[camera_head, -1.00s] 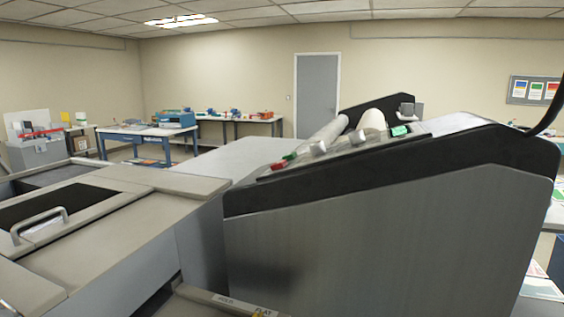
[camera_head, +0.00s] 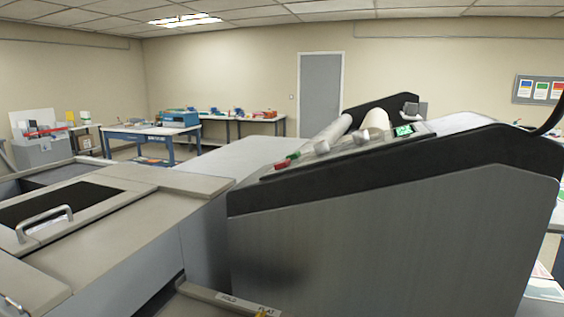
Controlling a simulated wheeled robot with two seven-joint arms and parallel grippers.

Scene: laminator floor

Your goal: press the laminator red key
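The laminator (camera_head: 390,235) fills the right half of the head view, a grey side panel with a black sloping top edge. On its sloping panel, at the near left end, a small red key (camera_head: 281,164) shows beside a small green one (camera_head: 294,155). Silver knobs (camera_head: 322,147) and a lit green display (camera_head: 403,131) are further up the panel. The panel's face is seen at a shallow angle, and the black edge hides part of it. Neither of my grippers is in view.
A grey cabinet with a handled lid (camera_head: 90,200) stands at the left, close to the laminator. A low ledge with labels (camera_head: 235,300) is at the bottom. Blue-legged worktables (camera_head: 150,130) and a grey door (camera_head: 320,88) are at the back.

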